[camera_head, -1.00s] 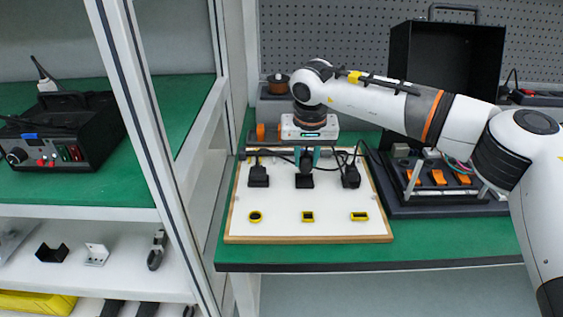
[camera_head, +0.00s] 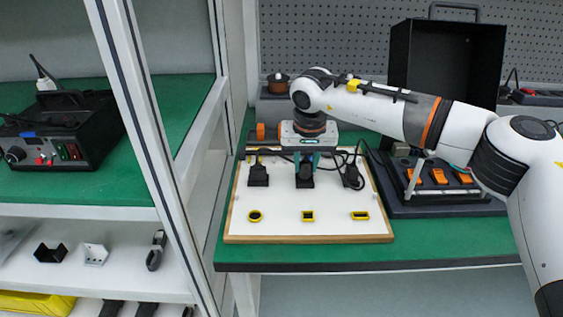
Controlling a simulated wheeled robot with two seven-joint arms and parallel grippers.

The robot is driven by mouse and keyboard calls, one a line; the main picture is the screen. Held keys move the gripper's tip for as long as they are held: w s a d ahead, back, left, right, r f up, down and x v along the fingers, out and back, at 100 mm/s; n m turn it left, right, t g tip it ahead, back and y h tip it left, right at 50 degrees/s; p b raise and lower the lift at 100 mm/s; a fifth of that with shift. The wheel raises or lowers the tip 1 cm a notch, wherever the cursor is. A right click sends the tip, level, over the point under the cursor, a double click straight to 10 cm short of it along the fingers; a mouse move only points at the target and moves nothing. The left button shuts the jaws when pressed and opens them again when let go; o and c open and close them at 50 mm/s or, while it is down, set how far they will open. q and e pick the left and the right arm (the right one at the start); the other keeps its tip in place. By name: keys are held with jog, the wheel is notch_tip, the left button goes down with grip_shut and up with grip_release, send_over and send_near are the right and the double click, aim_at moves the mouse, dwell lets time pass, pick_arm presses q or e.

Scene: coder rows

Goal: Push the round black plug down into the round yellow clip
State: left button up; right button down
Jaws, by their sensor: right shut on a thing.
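My right gripper (camera_head: 306,162) points down over the back half of a white board (camera_head: 285,232) and is shut on the middle black plug (camera_head: 305,178). Two other black plugs, the left one (camera_head: 258,176) and the right one (camera_head: 352,177), stand beside it in a row. I cannot tell from here which plug is round. The round yellow clip (camera_head: 255,216) is at the front left of the board, with nothing seen in it. The gripper is behind and to the right of it. My left gripper is not in view.
A square yellow clip (camera_head: 308,216) and a rectangular yellow clip (camera_head: 360,216) share the clip row. Black cables loop behind the plugs. A dark device with orange switches (camera_head: 438,177) stands right of the board. A white cabinet frame (camera_head: 150,125) rises at left.

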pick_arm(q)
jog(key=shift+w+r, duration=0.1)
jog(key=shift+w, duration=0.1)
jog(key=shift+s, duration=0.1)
pick_arm(e)
jog(key=shift+f, duration=0.25)
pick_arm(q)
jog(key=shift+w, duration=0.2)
pick_arm(e)
jog(key=shift+f, duration=0.3)
dwell(0.4)
jog(key=c, duration=1)
grip_release()
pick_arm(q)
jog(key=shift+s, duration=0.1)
pick_arm(e)
jog(key=shift+r, duration=0.15)
